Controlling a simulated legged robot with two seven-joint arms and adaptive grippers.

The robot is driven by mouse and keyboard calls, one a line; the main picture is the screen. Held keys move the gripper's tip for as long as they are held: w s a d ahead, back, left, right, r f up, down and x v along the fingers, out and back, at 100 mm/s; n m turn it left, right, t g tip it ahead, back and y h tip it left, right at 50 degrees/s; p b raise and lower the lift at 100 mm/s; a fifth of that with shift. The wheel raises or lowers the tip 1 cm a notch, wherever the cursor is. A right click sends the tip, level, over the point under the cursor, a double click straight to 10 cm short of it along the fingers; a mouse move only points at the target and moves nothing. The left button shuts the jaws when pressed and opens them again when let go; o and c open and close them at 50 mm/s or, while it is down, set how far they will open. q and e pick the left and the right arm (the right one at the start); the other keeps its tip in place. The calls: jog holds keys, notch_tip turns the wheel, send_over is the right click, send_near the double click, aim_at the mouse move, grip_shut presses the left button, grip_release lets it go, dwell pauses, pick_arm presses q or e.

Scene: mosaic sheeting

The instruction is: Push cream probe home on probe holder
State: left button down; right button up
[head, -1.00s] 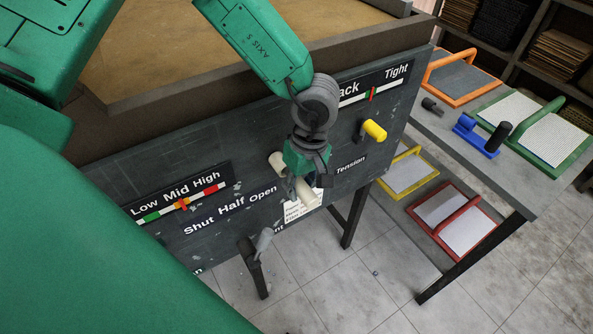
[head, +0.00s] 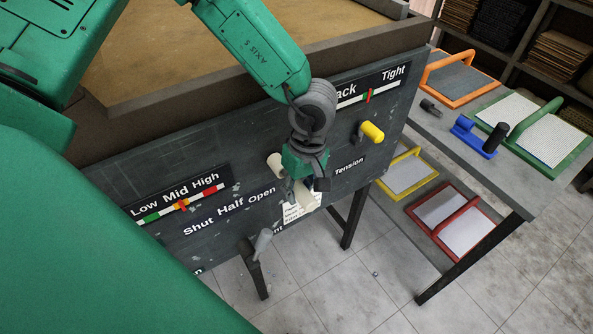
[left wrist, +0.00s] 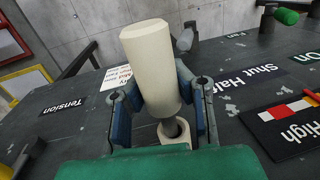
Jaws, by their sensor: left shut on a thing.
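The cream probe (left wrist: 150,65) is a thick cylinder gripped between the blue-grey fingers of my left gripper (left wrist: 160,100). Its dark, narrower end points at the cream ring-shaped probe holder (left wrist: 172,134) on the dark panel. The dark end is at the holder's mouth; I cannot tell how deep it sits. A pale gap shows no contact between the cream body and the ring. In the head view, the holder (head: 275,164) sticks out left of my left gripper (head: 305,186), and the probe (head: 303,198) is partly hidden by the fingers. My right gripper is out of view.
The dark panel (head: 225,130) carries a yellow knob (head: 372,131) at right and a grey lever (head: 262,240) below. A paper label (head: 292,214) is behind the probe. A side table (head: 450,150) with framed screens and a blue tool (head: 475,135) stands to the right.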

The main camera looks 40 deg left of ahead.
pick_arm(q)
jog(key=shift+d+r, duration=0.1)
jog(key=shift+d, duration=0.25)
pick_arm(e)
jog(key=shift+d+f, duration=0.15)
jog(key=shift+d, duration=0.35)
pick_arm(q)
jog(key=shift+s+a+f, duration=0.25)
jog(key=shift+a, duration=0.4)
jog(key=shift+d, duration=0.1)
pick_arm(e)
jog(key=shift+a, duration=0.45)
pick_arm(q)
jog(key=shift+d+r, duration=0.1)
jog(key=shift+d, duration=0.2)
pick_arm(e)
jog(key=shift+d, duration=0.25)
pick_arm(q)
jog(key=shift+w+r, duration=0.1)
jog(key=shift+a, duration=0.25)
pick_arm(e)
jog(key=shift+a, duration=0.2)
pick_arm(q)
jog(key=shift+w+a, duration=0.25)
jog(key=shift+a, duration=0.05)
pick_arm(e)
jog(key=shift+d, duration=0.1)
